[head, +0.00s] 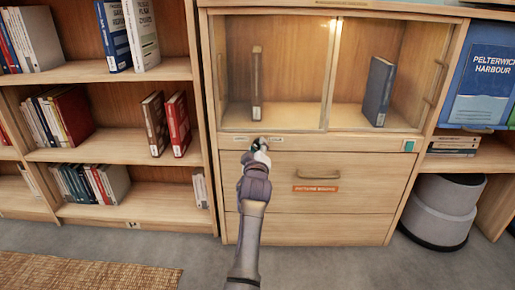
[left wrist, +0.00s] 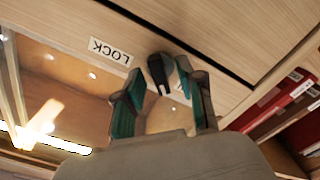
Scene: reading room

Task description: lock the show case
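The show case (head: 330,140) is a light wood cabinet top with glass panes, both panes appearing closed. On the ledge below the glass is a small dark knob or key with a pale part (left wrist: 160,72), beside a label reading LOCK (left wrist: 110,51), upside down in the left wrist view. My left gripper (head: 259,148) is at this ledge. In the left wrist view its two teal-lined fingers (left wrist: 168,90) stand apart on either side of the knob, with gaps visible. The knob's exact turn is unclear. My right gripper is out of view.
Inside the case stand a thin book (head: 256,85) and a dark blue book (head: 379,90). Drawers (head: 310,215) are below. Bookshelves (head: 110,145) stand left; a grey round stool or bin (head: 440,205) stands right. A woven rug (head: 80,270) lies front left.

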